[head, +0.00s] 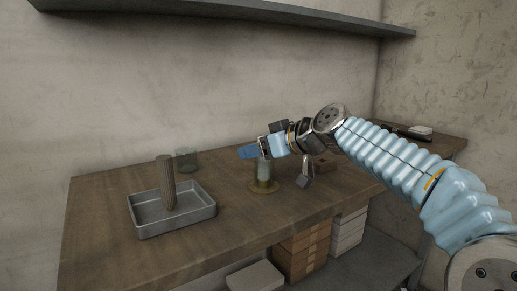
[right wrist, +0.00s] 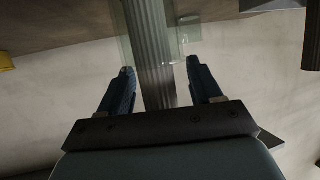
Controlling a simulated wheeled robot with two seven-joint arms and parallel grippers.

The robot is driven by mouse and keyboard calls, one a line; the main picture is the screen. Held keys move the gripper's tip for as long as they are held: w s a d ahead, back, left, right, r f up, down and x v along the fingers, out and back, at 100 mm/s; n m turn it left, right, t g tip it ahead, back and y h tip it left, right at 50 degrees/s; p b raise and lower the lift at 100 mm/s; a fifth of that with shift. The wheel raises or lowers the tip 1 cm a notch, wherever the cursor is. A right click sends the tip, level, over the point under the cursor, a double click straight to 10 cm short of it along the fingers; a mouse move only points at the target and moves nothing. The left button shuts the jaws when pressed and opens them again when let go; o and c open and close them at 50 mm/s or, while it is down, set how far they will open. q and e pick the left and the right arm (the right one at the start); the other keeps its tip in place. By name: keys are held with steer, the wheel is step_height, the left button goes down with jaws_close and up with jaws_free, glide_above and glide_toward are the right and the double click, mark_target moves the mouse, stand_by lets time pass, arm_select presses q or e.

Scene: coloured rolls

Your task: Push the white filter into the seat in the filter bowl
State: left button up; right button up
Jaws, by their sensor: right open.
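A pale grey-white filter (head: 264,169) stands upright in the middle of the table, on a round yellowish base (head: 263,187). In the right wrist view the pleated filter (right wrist: 152,45) runs between my fingers, with the clear wall of the filter bowl (right wrist: 185,42) around part of it. My right gripper (head: 249,152) is at the filter's top in the head view. Its blue fingers (right wrist: 159,75) are open, with gaps visible beside the filter. The seat is hidden, so I cannot tell how deep the filter sits. My left gripper is not in view.
A grey metal tray (head: 148,231) at the left holds an upright brownish ridged filter (head: 167,183). A greenish clear cup (head: 187,160) stands behind it. A grey tool-like piece (head: 304,182) and a brown block (head: 326,165) are close right of the bowl. A shelf (head: 230,13) hangs above.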

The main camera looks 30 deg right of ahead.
steer(key=b+v, duration=0.1)
steer(key=v, duration=1.2)
steer(key=shift+s, duration=0.3)
steer(key=shift+d+r, duration=0.15)
steer(key=shift+d, duration=0.05)
